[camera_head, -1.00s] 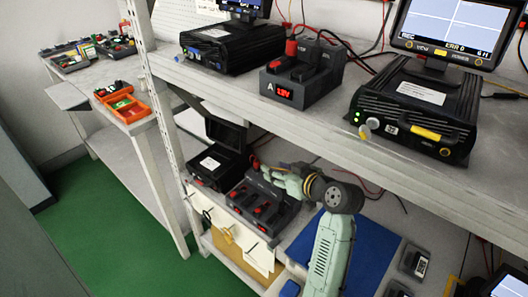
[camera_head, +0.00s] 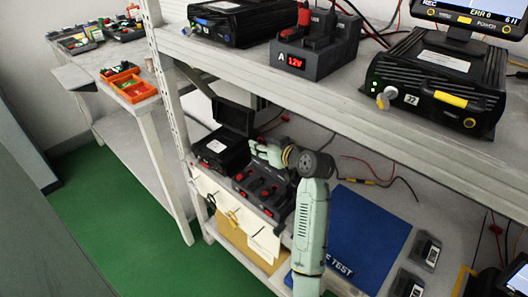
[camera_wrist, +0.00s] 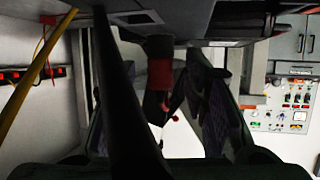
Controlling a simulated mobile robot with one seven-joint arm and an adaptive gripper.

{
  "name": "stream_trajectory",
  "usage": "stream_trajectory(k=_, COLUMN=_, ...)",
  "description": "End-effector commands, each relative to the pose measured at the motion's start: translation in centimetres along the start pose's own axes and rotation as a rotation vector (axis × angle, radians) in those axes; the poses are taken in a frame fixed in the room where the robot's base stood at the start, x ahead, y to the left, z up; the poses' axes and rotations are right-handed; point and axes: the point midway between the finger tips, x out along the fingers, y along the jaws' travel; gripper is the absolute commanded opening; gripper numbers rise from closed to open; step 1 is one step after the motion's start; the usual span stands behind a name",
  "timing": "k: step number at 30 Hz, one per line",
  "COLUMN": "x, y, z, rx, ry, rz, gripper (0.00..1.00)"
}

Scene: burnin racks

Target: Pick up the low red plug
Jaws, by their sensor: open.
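My gripper (camera_head: 260,149) is over the back of the dark lower charger (camera_head: 263,191) on the lower shelf. In the wrist view the gripper (camera_wrist: 158,108) is open, with one dark finger at each side of the picture's middle. A red piece with a dark lower part, apparently the low red plug (camera_wrist: 160,74), shows between the fingers. I cannot tell whether they touch it. In the head view the plug is not clearly visible; my gripper seems to cover it.
An open black case (camera_head: 222,150) stands just left of the lower charger. The upper shelf (camera_head: 400,130) overhangs with another charger (camera_head: 318,50) and black units. A blue mat (camera_head: 365,235) lies right of my arm. Red and black cables (camera_head: 375,182) run behind.

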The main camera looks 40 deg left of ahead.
Motion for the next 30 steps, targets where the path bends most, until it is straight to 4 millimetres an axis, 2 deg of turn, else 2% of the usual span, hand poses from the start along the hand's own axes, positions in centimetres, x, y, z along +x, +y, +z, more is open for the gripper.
stream_trajectory(k=4, x=-0.03, y=-0.01, z=-0.03, rx=0.000, ry=0.000, rz=0.000, gripper=0.40)
stream_trajectory(k=22, x=-0.05, y=-0.02, z=0.00, rx=0.000, ry=-0.001, rz=0.000, gripper=0.00)
stream_trajectory(k=30, x=-0.08, y=0.00, z=-0.07, rx=0.000, ry=0.000, rz=0.000, gripper=0.00)
